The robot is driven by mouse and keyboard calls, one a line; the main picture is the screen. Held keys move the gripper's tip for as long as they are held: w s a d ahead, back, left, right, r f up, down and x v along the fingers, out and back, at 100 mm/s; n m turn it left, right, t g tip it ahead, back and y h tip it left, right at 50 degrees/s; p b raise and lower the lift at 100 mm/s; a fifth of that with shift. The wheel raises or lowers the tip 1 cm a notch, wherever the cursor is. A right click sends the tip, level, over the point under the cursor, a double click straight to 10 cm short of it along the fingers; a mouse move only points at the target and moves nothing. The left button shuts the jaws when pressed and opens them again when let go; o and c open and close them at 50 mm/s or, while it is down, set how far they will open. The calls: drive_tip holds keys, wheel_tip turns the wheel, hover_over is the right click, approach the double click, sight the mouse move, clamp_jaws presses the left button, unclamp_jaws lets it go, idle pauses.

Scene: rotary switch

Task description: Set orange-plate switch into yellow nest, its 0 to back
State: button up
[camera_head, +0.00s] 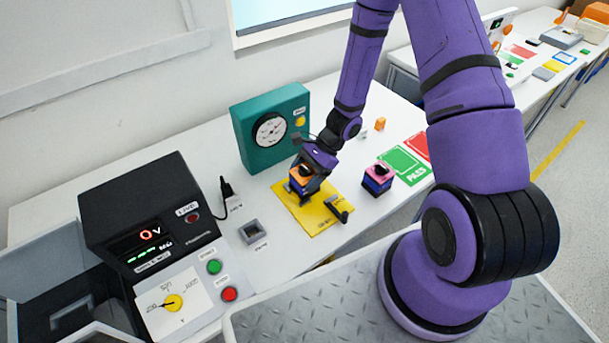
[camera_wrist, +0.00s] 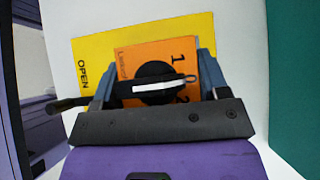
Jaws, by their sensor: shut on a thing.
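The orange-plate switch (camera_head: 298,182) is over the far part of the yellow nest plate (camera_head: 325,222) in the head view. My gripper (camera_head: 304,186) is shut on its sides from above. In the wrist view the orange plate (camera_wrist: 128,67) shows between the fingers, with a black round knob and white pointer bar. A 1 and a 2 are readable on the right side of the plate; I cannot make out the 0. The yellow plate (camera_wrist: 92,50) with the word OPEN lies behind it. I cannot tell whether the switch is seated or just above the nest.
A black lever clamp (camera_head: 338,209) stands on the yellow plate's near right. A pink-plate switch (camera_head: 377,178) stands to the right, near the green PASS mat (camera_head: 403,165). A teal gauge box (camera_head: 270,128) is behind; a grey socket (camera_head: 254,232) and black tester (camera_head: 150,215) are left.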

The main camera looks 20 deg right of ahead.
drive_tip(key=shift+f, duration=0.1)
drive_tip(key=o, duration=1)
